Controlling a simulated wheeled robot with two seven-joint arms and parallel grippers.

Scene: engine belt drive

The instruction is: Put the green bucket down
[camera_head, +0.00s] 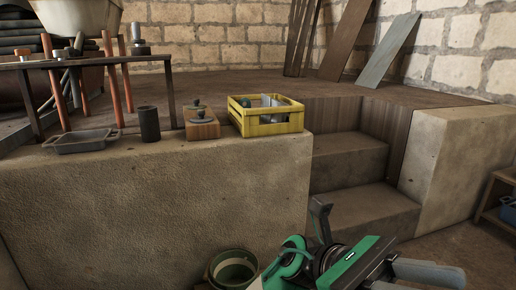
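The green bucket (232,268) is at the bottom middle, in front of the stone ledge. I see its rim and part of its inside; its lower part is cut off by the frame edge. I cannot tell whether it stands on the floor or hangs. A green, black and grey assembly (340,258), which looks like my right arm's end, is just right of the bucket. A dark finger-like part (320,220) sticks up from it. Its fingertips do not show clearly, and I cannot tell whether it touches the bucket. My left gripper is not in view.
On the stone ledge (150,205) stand a yellow crate (266,122), a wooden block (202,127), a dark cylinder (149,124) and a grey tray (82,140). A metal rack (95,63) stands at the left. Steps (350,160) rise at the right; floor (465,250) is clear there.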

